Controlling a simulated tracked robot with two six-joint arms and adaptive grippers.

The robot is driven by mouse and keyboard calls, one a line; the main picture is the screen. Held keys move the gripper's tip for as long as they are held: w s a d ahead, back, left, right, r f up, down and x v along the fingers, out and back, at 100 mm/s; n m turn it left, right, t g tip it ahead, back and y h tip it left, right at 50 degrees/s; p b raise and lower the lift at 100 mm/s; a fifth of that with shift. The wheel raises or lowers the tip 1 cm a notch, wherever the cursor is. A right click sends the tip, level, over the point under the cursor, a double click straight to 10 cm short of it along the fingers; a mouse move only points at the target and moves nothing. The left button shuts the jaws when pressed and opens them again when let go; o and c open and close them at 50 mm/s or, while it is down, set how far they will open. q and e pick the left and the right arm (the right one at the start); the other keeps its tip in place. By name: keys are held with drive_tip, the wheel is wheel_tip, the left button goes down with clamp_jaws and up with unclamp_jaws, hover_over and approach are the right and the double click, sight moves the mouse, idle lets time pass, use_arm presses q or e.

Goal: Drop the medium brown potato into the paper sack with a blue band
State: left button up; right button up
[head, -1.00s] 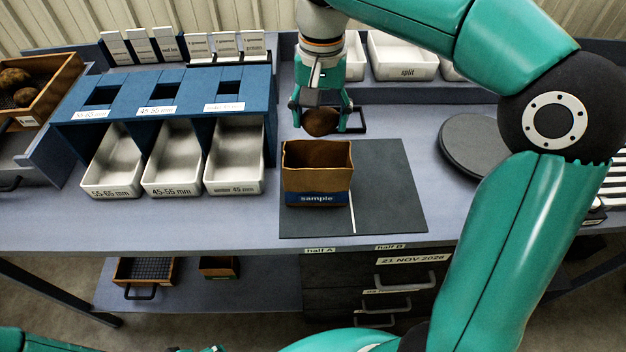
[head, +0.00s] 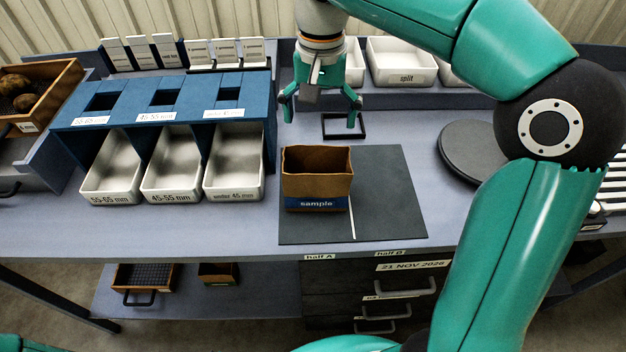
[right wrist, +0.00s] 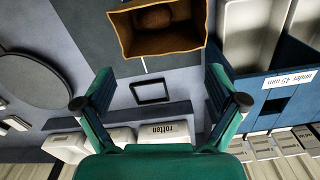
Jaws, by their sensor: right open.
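The paper sack (head: 317,178) with a blue band marked "sample" stands upright and open on the dark mat. The brown potato (right wrist: 156,18) lies inside the sack, as the right wrist view shows; the sack's wall hides it in the head view. My right gripper (head: 322,116) is open and empty, above and behind the sack. In the right wrist view its two fingers are spread wide with nothing between them. My left gripper does not show; only a bit of green of my own body is at the lower left.
A blue sizing rack (head: 165,98) with three white trays stands left of the mat (head: 385,190). A small black square frame (head: 344,126) lies behind the sack. A round dark disc (head: 473,152) is at the right.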

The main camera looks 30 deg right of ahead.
wheel_tip(320, 180, up, 10)
drive_tip(key=shift+r, duration=0.2)
idle(0.8)
